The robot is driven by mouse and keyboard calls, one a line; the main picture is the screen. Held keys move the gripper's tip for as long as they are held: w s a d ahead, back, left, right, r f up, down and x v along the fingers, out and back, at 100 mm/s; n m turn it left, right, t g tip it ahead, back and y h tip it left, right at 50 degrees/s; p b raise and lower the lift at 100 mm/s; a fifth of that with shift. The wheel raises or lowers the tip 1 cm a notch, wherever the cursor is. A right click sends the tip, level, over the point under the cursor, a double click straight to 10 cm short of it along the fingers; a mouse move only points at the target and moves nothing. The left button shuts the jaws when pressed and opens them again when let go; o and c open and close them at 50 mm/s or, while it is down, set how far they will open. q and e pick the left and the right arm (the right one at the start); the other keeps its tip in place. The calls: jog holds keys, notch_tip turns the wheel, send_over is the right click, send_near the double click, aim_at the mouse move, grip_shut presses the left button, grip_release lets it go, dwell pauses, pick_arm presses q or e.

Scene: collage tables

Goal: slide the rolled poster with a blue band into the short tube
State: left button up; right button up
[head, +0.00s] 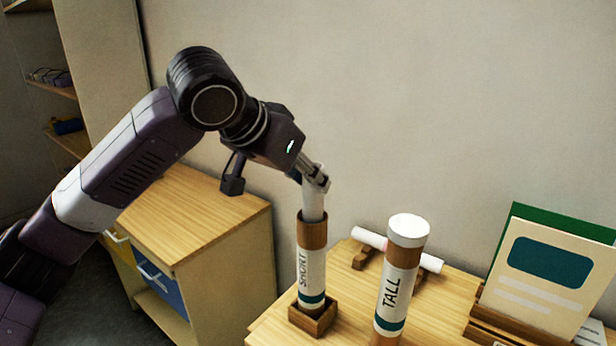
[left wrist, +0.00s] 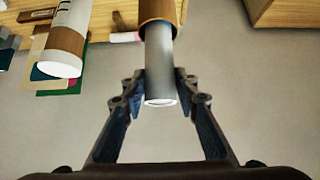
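The short tube (head: 312,262), brown and white with a teal stripe and the word SHORT, stands upright in a square wooden holder (head: 315,318). A pale rolled poster (head: 313,203) stands upright with its lower part inside the tube's mouth and its upper part sticking out. My left gripper (head: 318,178) is at the poster's upper part. In the left wrist view its fingertips close on both sides of the poster (left wrist: 160,82), below the tube rim (left wrist: 157,12) in that picture. My right gripper is out of view.
A tube marked TALL (head: 397,280), with a white top, stands right of the short tube. Behind it another white roll (head: 369,238) lies on wooden supports. Boards (head: 540,280) stand in a rack at the right. A drawer cabinet (head: 215,240) is at the left.

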pick_arm(q)
jog(key=o, duration=0.5)
jog(key=shift+c, duration=0.2)
jog(key=v, duration=1.2)
jog(key=shift+f, duration=0.1)
